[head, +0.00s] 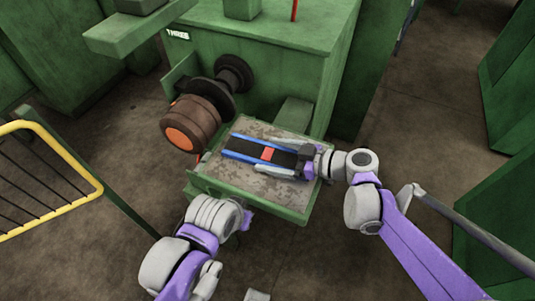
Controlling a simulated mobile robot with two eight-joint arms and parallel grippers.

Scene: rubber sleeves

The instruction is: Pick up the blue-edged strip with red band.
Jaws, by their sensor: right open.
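The blue-edged strip (240,147) is dark in the middle and has a red band (268,154) across it. It lies on the worn grey top of a green-rimmed tray (225,182) in the head view. My right gripper (275,158) comes in from the right, with its fingers open on either side of the strip near the red band. Whether the fingers touch the strip cannot be told. My left arm is at the lower middle, in front of the tray; its gripper (247,219) is mostly hidden behind the wrist, so its jaws cannot be made out.
A green machine (270,70) marked THREE stands behind the tray. A brown roller with an orange end (182,137) juts out at the tray's back left. A yellow-framed rack (75,160) stands at the left. Green cabinets (505,110) are at the right, with open floor between.

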